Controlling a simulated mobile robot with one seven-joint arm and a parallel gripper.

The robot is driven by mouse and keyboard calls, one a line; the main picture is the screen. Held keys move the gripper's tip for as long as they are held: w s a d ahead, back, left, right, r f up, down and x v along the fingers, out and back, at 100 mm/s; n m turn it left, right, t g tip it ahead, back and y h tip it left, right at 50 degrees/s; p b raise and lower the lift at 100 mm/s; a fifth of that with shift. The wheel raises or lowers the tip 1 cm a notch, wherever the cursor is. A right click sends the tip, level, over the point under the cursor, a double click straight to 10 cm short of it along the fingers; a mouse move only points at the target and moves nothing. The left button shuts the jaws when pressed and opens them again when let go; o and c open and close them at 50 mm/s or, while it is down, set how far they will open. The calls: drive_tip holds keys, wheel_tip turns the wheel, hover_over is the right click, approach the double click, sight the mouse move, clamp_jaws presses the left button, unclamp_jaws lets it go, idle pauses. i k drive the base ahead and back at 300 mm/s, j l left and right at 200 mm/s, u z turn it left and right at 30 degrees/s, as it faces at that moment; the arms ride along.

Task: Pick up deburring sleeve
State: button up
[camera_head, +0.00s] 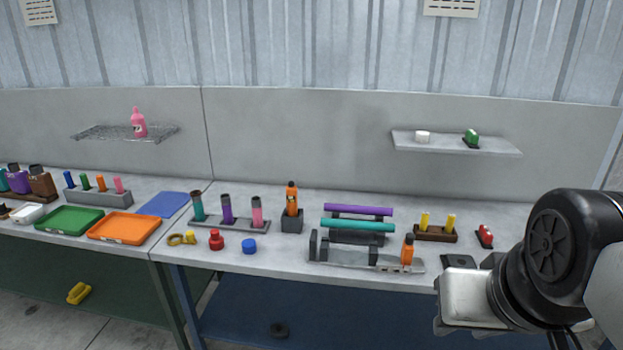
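I cannot tell for sure which thing is the deburring sleeve. Small ring-like or cap-like things on the bench include a red cap-like piece (216,240), a blue short cylinder (249,246) and a yellow ring-like piece (178,239). A grey rack (245,226) holds upright teal (198,209), purple (227,211) and pink (257,214) tubes with dark tops. My arm comes in at the right, in front of the bench and apart from these things. No gripper fingers can be made out.
An orange bottle (291,200) stands in a dark holder. A grey fixture (345,256) lies before purple (358,211) and teal (357,226) bars. Orange (124,228) and green (69,222) trays lie at left. A wall shelf (455,144) hangs above. Bare bench shows around the blue cylinder.

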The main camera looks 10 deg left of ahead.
sight(216, 243)
drive_tip(key=u, duration=1.25)
drive_tip(key=i+z, duration=0.1)
drive_tip(key=z, duration=0.4)
drive_tip(key=i+j+z, duration=0.4)
drive_tip(key=j, duration=0.25)
drive_tip(key=i+j+z, duration=0.2)
drive_tip(key=j, duration=0.15)
drive_tip(key=i+j, duration=0.15)
drive_tip(key=j, duration=0.25)
drive_tip(key=i+j, duration=0.2)
drive_tip(key=j, duration=0.15)
drive_tip(key=i+j+z, duration=0.1)
drive_tip(key=j, duration=0.3)
drive_tip(key=i+j, duration=0.2)
drive_tip(key=j, duration=0.2)
drive_tip(key=i+j, duration=0.2)
drive_tip(key=j, duration=0.15)
